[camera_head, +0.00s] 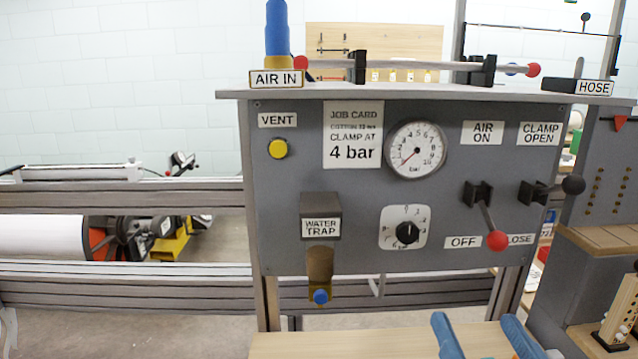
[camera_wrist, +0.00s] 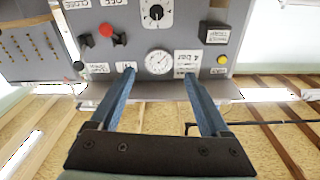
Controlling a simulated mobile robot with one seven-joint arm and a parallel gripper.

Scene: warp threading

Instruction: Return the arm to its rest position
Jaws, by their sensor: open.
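My gripper (camera_head: 475,320) shows at the bottom of the head view as two blue fingers, spread apart with nothing between them. They are in front of and below the grey control panel (camera_head: 285,225), near the pale wooden shelf (camera_head: 330,345). In the wrist view, where the panel appears upside down, my open gripper (camera_wrist: 158,74) points toward the panel, with the gauge (camera_wrist: 159,62) showing between the fingertips. I see no contact with the panel. The rest of my arm is out of view.
The red-knobbed lever (camera_head: 497,240) hangs down by the OFF label, above my fingers. The black-knobbed clamp lever (camera_head: 573,185) sticks out to the right. A yellow vent button (camera_head: 278,149), pressure dial (camera_head: 407,232) and water trap (camera_head: 320,265) are on the panel. Machinery stands close at right.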

